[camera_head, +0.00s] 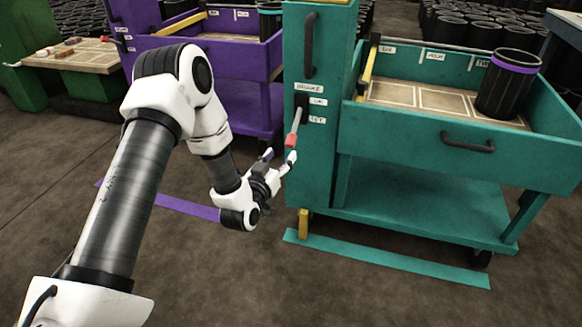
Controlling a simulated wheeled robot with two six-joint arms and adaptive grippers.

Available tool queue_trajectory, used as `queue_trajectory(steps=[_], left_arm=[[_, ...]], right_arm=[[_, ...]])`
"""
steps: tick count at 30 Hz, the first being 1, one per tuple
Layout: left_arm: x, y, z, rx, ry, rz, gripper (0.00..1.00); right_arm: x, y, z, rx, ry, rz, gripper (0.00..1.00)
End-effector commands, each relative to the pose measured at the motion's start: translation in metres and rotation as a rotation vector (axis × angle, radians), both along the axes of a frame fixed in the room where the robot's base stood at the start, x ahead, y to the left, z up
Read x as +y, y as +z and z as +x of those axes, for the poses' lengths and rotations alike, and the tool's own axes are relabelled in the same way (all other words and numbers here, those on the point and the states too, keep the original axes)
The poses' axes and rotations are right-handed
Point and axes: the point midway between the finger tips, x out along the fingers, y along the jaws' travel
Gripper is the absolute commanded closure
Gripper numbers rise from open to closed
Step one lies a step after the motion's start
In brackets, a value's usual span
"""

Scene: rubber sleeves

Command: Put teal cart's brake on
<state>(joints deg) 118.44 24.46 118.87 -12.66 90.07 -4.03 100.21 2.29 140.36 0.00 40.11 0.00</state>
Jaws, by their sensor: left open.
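The teal cart (410,200) stands right of centre in the head view, with a tall cabinet part on its left side. A brake lever (298,119) with a red grip sits on the cabinet front, beside several small white labels; the lever points down and slightly left. My left gripper (280,160) is open at the lever's lower end, with its fingertips close to the red grip. I cannot tell whether they touch it. My right gripper is not in view.
A purple cart (235,65) stands behind my left arm. A black sleeve (508,85) with a purple band stands in the teal cart's tray. Teal floor tape (390,260) runs in front of the teal cart. A wooden-topped table (75,55) is at the far left.

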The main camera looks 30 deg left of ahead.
Motion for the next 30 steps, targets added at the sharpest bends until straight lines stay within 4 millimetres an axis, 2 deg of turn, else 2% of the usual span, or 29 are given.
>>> queue_trajectory(steps=[5,13,17,23,27,28,30], left_arm=[[0.002,0.001,0.019,-0.006,-0.001,0.002,0.44],[0.010,0.000,0.068,-0.003,-0.002,0.001,0.44],[0.011,0.001,0.077,0.000,-0.001,0.001,0.44],[0.011,0.002,0.077,0.001,-0.001,0.000,0.44],[0.011,0.002,0.077,0.001,-0.001,0.000,0.94],[0.011,0.002,0.077,0.001,-0.001,0.000,1.00],[0.011,0.002,0.077,0.001,-0.001,0.000,1.00]], right_arm=[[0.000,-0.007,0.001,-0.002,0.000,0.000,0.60],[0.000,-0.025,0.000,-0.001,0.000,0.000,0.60],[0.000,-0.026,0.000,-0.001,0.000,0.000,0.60],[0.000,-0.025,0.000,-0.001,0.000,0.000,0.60],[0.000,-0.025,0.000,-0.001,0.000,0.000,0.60],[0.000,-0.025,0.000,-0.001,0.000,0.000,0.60],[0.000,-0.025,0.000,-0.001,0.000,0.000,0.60]])
